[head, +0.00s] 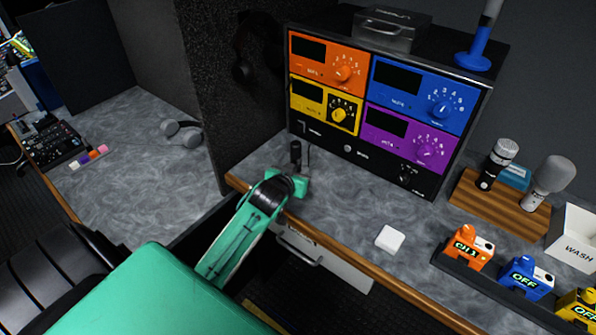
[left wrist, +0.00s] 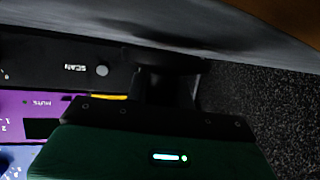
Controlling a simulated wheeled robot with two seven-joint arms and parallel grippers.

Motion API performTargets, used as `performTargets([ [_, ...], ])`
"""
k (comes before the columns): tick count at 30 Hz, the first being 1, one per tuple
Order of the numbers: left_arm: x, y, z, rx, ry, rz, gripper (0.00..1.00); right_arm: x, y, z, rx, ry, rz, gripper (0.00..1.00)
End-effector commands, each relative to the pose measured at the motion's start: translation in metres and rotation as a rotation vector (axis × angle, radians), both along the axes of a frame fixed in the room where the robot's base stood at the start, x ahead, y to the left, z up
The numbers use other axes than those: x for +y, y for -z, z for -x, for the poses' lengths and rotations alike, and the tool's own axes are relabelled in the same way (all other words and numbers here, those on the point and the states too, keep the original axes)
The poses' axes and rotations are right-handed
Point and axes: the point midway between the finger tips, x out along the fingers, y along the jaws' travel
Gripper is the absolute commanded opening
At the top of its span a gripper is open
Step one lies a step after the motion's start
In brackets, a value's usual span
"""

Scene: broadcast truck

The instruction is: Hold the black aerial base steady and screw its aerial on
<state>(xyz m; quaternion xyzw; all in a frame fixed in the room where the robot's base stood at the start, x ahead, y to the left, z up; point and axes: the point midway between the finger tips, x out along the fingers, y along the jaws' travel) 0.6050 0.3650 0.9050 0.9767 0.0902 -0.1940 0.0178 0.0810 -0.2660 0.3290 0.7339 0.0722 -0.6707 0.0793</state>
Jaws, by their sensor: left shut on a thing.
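My left gripper (head: 295,180) is at the front edge of the desk, below the rack of coloured units. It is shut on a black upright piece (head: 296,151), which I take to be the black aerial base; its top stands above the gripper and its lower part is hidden. A thin dark upright rod (head: 308,157) shows just right of it; I cannot tell whether this is the aerial or whether it touches the base. In the left wrist view a dark block (left wrist: 165,86) lies ahead of the gripper body, too dim to make out. My right gripper is not in view.
The rack (head: 397,150) stands close behind the gripper, with a dark wall panel (head: 215,80) to its left. A white square piece (head: 390,239) lies on the desk to the right. Microphones stand on a wooden board (head: 475,196). Coloured switch boxes (head: 468,248) line the front right.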

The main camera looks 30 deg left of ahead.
Motion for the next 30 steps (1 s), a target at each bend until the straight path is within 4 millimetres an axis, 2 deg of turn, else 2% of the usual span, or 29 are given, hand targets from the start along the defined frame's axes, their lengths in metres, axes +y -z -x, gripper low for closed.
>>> performTargets([
  [8,0.000,-0.001,0.000,-0.002,0.000,0.000,0.00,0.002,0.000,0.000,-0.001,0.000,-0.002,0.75],
  [27,0.000,0.012,0.000,-0.002,0.000,0.001,0.00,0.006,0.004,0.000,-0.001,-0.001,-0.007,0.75],
  [28,0.000,0.012,0.000,-0.002,0.000,0.001,0.26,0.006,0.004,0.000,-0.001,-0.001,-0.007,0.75],
  [30,0.000,0.011,0.000,-0.002,0.000,0.000,0.40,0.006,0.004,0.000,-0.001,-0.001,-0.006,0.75],
])
